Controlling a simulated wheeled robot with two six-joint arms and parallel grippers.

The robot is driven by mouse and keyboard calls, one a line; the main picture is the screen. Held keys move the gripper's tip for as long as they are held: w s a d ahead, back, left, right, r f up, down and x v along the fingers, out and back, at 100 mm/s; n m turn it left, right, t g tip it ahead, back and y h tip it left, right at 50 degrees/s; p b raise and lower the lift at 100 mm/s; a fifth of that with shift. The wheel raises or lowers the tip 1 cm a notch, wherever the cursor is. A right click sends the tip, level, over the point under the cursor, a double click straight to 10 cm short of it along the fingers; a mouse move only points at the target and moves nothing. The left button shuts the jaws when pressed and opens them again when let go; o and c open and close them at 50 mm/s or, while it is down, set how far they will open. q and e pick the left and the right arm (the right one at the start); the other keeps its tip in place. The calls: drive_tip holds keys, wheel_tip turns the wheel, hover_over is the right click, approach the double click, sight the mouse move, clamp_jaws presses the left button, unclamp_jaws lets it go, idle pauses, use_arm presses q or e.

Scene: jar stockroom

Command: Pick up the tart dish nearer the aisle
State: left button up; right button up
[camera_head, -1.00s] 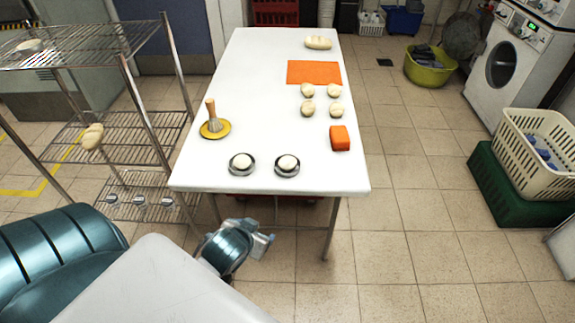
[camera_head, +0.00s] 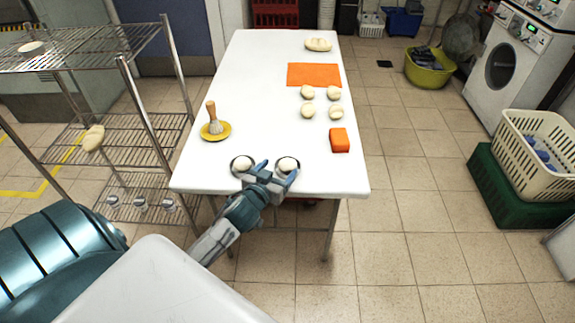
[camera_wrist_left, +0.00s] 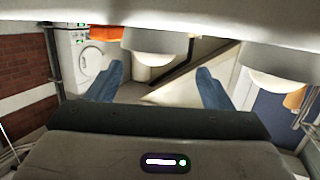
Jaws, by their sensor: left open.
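The left dish (camera_wrist_left: 275,68) is off to the right there. No grip shows. My right gripper is out of view.
A yellow plate with a wooden-handled brush (camera_head: 213,120) stands at the table's left. An orange block (camera_head: 340,140), several pale dough balls (camera_head: 307,110) and an orange mat (camera_head: 314,74) lie farther back.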

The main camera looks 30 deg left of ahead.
sight(290, 165)
use_arm(q)
drive_tip(key=shift+x, duration=1)
drive_tip(key=x, duration=0.1)
drive_tip(key=p+x, duration=0.1)
drive_tip(key=x, duration=0.2)
drive_tip(key=shift+w+d+r+p, duration=0.1)
drive_tip(key=shift+w+d+p, duration=0.15)
drive_tip(key=shift+d+p, duration=0.1)
drive_tip(key=shift+w+f, duration=0.2)
drive_tip(key=shift+w, duration=0.2)
drive_tip(key=c, duration=1.1)
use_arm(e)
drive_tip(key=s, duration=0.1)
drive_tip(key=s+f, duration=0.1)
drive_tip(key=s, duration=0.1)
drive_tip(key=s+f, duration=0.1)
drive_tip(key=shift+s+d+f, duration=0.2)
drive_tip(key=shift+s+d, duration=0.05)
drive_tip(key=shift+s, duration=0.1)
use_arm(q)
drive_tip(key=shift+o, duration=0.2)
